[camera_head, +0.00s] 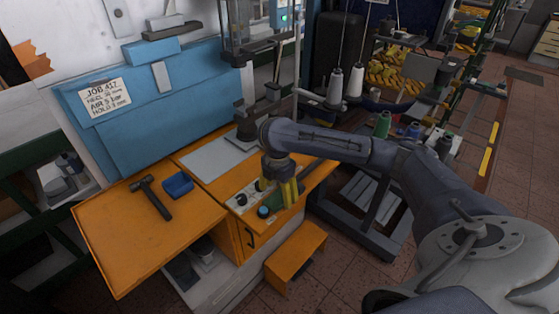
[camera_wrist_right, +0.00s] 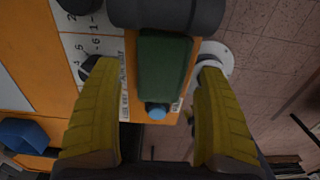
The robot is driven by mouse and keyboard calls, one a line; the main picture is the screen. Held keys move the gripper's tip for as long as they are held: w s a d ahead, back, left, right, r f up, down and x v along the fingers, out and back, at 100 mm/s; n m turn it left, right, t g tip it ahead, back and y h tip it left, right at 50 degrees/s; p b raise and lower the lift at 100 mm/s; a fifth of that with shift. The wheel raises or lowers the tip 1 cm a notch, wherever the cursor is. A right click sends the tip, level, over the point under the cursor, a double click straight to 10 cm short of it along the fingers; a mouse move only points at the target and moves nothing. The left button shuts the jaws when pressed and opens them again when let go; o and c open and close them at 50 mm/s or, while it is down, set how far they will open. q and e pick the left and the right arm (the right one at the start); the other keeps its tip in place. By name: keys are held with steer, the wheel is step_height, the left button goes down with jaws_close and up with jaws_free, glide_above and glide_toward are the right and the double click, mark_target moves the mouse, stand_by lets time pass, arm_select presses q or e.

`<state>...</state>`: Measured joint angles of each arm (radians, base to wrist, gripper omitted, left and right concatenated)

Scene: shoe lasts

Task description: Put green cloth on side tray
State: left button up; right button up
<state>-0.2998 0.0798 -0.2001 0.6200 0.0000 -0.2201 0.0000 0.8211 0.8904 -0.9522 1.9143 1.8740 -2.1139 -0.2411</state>
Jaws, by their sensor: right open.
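The green cloth (camera_wrist_right: 165,65) shows in the right wrist view as a dark green folded piece on the orange bench edge, between the yellow fingers of my right gripper (camera_wrist_right: 158,72). The fingers are apart with a gap on each side of it. In the head view my right gripper (camera_head: 280,193) points down over the bench's front right part, by the control panel, and mostly hides the cloth. The orange side tray (camera_head: 120,258) is at the left of the bench. My left gripper is not in view.
A hammer (camera_head: 150,196) and a blue box-like piece (camera_head: 178,185) lie on the side tray, whose front part is bare. A blue knob (camera_head: 263,211) is close to my right gripper. A blue cabinet (camera_head: 150,95) stands behind. An orange step (camera_head: 297,254) is below.

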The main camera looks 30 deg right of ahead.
mark_target(280, 196)
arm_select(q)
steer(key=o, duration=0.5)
arm_select(e)
step_height(280, 196, up, 15)
steer(key=shift+d+r, duration=0.2)
steer(key=shift+d, duration=0.05)
steer(key=shift+s, duration=0.1)
stand_by(0.4)
